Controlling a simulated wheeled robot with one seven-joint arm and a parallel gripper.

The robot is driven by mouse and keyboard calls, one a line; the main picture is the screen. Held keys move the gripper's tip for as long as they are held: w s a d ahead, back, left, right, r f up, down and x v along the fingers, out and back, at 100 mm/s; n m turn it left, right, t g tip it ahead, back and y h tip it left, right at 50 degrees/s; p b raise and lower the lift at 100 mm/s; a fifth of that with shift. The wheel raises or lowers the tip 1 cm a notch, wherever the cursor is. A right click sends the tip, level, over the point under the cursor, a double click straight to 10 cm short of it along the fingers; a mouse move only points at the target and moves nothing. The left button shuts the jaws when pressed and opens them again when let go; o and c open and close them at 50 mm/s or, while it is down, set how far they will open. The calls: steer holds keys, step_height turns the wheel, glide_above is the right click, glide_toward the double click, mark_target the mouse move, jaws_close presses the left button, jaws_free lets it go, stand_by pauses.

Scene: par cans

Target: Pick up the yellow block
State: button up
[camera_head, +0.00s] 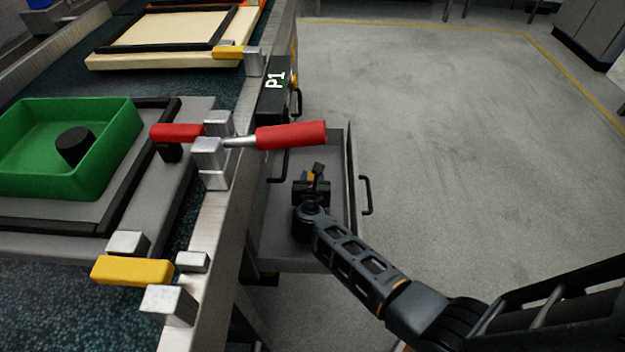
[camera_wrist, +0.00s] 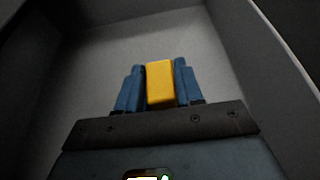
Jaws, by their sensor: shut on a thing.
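The yellow block (camera_wrist: 160,82) sits between the two blue fingers of my gripper (camera_wrist: 160,88) in the wrist view. The fingers are shut on its left and right sides. In the head view my gripper (camera_head: 312,177) is inside the open grey drawer (camera_head: 275,235), and a small part of the yellow block (camera_head: 310,176) shows there, mostly hidden by the gripper. I cannot tell whether the block touches the drawer floor.
Drawer walls stand close around my gripper. A red-handled clamp (camera_head: 290,135) juts out over the drawer from the bench. A green tray (camera_head: 110,165) with a black cylinder (camera_head: 74,146) stands on the bench. Open floor (camera_head: 450,130) lies to the right.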

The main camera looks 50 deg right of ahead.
steer(key=shift+c, duration=1.4)
step_height(320, 180, up, 13)
steer(key=p, duration=0.7)
steer(key=s+a+f, duration=0.1)
steer(key=s+a, duration=1)
steer(key=a, duration=0.3)
steer(key=shift+p, duration=0.3)
steer(key=shift+s+a, duration=0.1)
